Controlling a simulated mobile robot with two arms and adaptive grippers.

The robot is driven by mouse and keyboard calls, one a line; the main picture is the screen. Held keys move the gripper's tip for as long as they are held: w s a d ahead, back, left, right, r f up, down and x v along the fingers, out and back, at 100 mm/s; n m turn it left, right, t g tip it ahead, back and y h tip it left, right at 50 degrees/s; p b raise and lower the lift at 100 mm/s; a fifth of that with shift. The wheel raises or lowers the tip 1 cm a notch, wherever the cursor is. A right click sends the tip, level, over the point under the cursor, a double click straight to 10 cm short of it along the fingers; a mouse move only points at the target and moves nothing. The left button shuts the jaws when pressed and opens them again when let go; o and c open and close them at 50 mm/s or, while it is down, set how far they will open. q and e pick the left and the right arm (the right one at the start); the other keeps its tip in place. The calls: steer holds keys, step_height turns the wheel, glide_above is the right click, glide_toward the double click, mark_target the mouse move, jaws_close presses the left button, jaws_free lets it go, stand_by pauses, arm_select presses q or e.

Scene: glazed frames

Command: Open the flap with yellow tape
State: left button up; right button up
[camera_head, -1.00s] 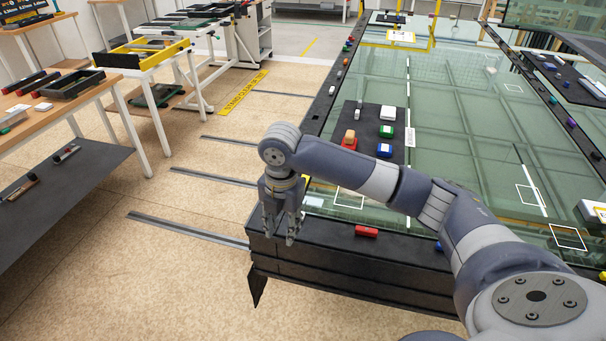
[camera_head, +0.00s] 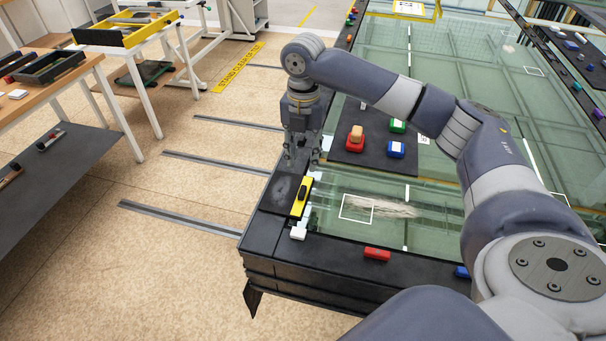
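A yellow strip with a small dark mark (camera_head: 301,196) sits at the inner left rim of the glass-topped table, near its front left corner. It looks like the yellow tape. I cannot tell the flap's outline or whether it is raised. A black rim panel (camera_head: 276,192) lies just left of it. My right gripper (camera_head: 303,163) points down above the left rim, just beyond the yellow strip in the picture. Its two fingers are spread with nothing seen between them. I cannot tell whether it touches the rim. My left gripper is not in view.
A white block (camera_head: 298,233), a red block (camera_head: 377,254) and a blue block (camera_head: 461,272) lie along the front rim. A black mat (camera_head: 340,152) with several coloured blocks lies beyond.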

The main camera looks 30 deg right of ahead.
mark_target(303, 186)
steer(key=f, duration=0.2)
steer(key=f+p, duration=0.1)
steer(key=f, duration=0.3)
steer(key=shift+s+a, duration=0.2)
steer(key=shift+s, duration=0.2)
step_height(303, 186, down, 2)
steer(key=shift+w+d+f+p, duration=0.1)
steer(key=shift+w+f+p, duration=0.1)
steer(key=shift+p, duration=0.2)
steer(key=shift+s+f, duration=0.1)
steer(key=shift+f, duration=0.35)
jaws_close()
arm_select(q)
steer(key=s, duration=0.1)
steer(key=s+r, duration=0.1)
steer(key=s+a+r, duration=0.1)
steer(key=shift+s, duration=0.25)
